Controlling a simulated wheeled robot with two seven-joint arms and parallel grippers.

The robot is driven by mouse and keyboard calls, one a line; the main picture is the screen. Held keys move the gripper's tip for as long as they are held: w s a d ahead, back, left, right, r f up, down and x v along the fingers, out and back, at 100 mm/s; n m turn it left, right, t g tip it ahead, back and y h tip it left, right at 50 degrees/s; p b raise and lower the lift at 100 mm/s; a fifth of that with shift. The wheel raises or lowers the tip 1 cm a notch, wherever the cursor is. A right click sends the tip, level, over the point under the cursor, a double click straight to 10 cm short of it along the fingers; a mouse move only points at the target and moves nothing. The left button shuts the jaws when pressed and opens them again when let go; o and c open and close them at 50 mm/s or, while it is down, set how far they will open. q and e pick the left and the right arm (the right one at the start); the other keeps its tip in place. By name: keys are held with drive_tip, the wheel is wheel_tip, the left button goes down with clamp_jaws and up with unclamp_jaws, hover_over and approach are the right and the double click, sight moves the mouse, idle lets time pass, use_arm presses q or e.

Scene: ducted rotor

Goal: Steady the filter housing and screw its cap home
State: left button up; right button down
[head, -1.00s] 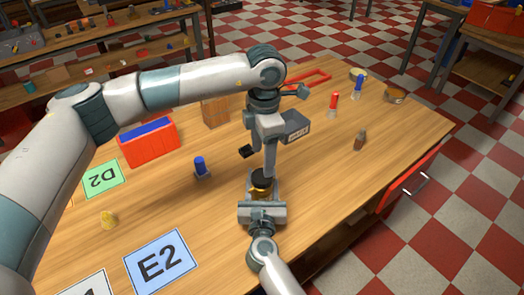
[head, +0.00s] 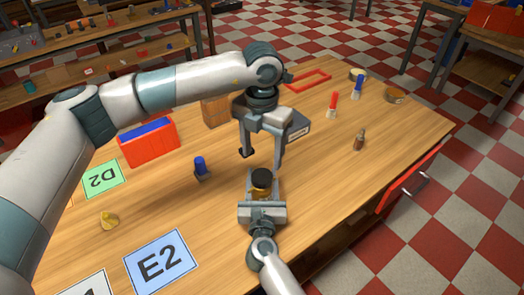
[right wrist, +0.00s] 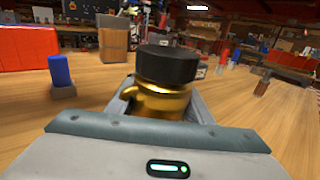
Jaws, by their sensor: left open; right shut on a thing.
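The filter housing (head: 260,192) is a brass-gold body standing upright near the table's front edge. Its black cap (head: 261,177) sits on top; whether it is fully seated I cannot tell. In the right wrist view the black cap (right wrist: 167,65) sits over the gold housing (right wrist: 160,102), which has a small side stub. My right gripper (head: 262,200) is shut on the housing from the front, low on its body. My left gripper (head: 262,158) is open and points down, its fingertips just above and behind the cap, apart from it.
A blue-topped piece (head: 201,167) stands left of the housing. A red bin (head: 150,144) and a wooden block (head: 216,111) are farther back. A dark box (head: 298,127) lies behind my left gripper. A small brown bottle-like piece (head: 359,139) stands right. Table between is clear.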

sight(262, 175)
use_arm(q)
drive_tip(key=shift+f, duration=0.1)
drive_tip(key=shift+f, duration=3.9)
drive_tip(key=shift+c, duration=0.6)
drive_tip(key=c, duration=0.9)
drive_tip(key=m, duration=0.6)
drive_tip(key=shift+c, duration=0.2)
drive_tip(key=m, duration=0.6)
drive_tip(key=o, duration=1.1)
drive_tip(key=shift+o, duration=0.2)
